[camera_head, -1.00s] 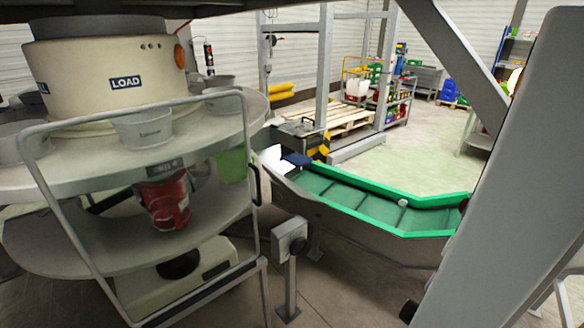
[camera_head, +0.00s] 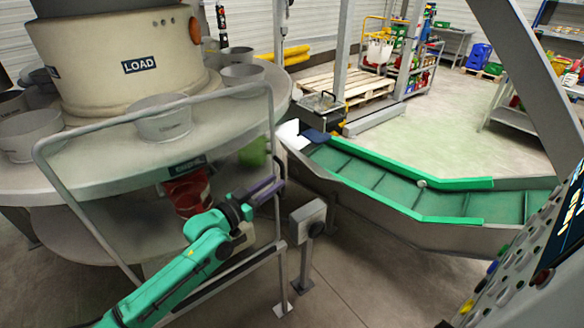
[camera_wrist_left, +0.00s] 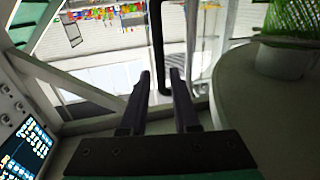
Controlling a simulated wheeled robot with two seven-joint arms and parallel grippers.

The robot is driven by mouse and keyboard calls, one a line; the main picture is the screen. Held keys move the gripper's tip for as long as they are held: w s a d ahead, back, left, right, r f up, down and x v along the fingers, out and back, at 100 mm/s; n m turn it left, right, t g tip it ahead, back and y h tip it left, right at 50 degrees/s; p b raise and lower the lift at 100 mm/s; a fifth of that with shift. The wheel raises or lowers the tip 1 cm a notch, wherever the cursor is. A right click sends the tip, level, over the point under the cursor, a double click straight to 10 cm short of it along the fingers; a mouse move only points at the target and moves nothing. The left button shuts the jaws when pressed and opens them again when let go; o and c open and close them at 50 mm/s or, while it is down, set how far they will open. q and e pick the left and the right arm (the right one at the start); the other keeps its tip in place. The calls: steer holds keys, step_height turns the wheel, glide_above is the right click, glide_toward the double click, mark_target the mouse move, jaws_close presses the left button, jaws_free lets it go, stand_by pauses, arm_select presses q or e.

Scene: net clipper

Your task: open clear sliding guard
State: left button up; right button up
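The clear guard (camera_head: 152,112) shows as a grey tube frame in front of the round loading machine; its pane is see-through. Its black upright handle (camera_wrist_left: 157,45) shows in the left wrist view, beside a grey frame bar. My right gripper is not in view.
Grey cups stand on the round table (camera_head: 100,165), with a red cup (camera_head: 187,193) below it. A grey box on a post (camera_head: 308,218) stands just right of my gripper. A green-edged conveyor (camera_head: 400,190) runs to the right. A control panel (camera_head: 530,255) is at the right edge.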

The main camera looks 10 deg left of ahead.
mark_target(284, 176)
arm_select(q)
steer(key=x, duration=0.7)
steer(key=shift+w, duration=0.25)
jaws_close()
stand_by(0.9)
